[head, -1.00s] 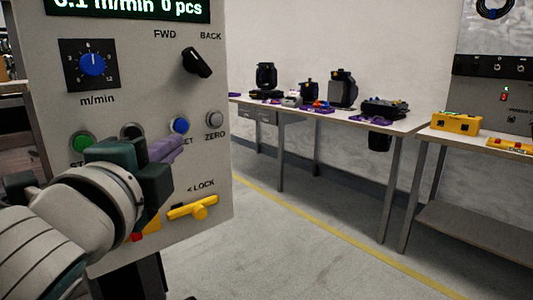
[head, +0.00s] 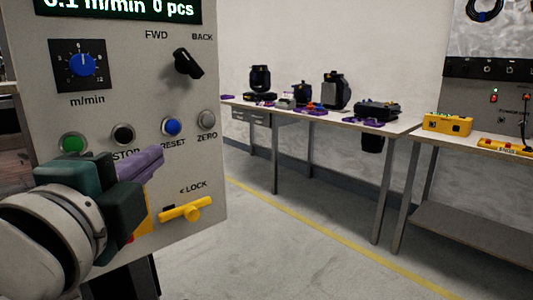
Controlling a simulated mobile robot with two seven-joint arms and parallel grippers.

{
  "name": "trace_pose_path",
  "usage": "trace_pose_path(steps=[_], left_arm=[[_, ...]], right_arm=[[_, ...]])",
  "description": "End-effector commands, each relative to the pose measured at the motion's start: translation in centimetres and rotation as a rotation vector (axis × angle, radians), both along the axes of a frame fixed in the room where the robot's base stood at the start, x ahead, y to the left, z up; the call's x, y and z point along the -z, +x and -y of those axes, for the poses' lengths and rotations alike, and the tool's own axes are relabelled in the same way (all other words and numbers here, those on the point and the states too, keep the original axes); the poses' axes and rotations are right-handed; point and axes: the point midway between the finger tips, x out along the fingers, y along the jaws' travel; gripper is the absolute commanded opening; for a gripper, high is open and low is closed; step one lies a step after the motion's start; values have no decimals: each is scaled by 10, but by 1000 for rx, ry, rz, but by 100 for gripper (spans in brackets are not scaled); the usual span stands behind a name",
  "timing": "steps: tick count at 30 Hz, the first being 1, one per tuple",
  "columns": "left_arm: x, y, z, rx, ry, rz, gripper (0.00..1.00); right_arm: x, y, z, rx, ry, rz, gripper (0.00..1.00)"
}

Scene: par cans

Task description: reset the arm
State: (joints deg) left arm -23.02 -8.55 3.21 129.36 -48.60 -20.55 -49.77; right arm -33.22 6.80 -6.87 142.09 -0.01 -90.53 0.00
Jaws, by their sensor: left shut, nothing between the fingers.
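My left gripper (head: 150,163) comes in from the left, in front of the lower part of a grey control panel (head: 120,70). Its purple fingers are together with nothing between them. The fingertips are just below the blue RESET button (head: 172,127), and I see no contact with it. The green button (head: 73,143) and the black STOP button (head: 123,134) show above the gripper. My right gripper is not in view.
The panel also has a speed dial (head: 82,65), a FWD/BACK knob (head: 188,63), a ZERO button (head: 207,119) and a yellow lock handle (head: 186,209). Tables with devices (head: 336,90) stand behind at the right. The floor (head: 280,245) between is clear.

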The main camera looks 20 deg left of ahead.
Motion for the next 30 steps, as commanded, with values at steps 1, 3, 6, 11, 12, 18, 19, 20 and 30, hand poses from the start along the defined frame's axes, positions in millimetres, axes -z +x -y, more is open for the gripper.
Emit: trace_pose_path(steps=[1,3,6,11,12,18,19,20,30], left_arm=[[0,0,0,0,0,0,0],[0,0,0,0,0,0,0],[-2,-1,-1,-3,-16,-3,0],[-14,-13,-5,-51,-279,-71,0],[-15,-19,-4,-77,-400,-109,0],[-8,-82,34,-277,-1009,-412,0],[-8,-93,42,-313,-1074,-463,0],[-9,-106,50,-352,-1138,-518,0],[-89,-175,88,-565,-1352,-788,0]], right_arm=[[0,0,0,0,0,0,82],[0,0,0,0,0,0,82],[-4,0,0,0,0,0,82],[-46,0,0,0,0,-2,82],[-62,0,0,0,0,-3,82],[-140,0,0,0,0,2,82],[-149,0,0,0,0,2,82],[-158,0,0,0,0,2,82],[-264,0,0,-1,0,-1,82]])
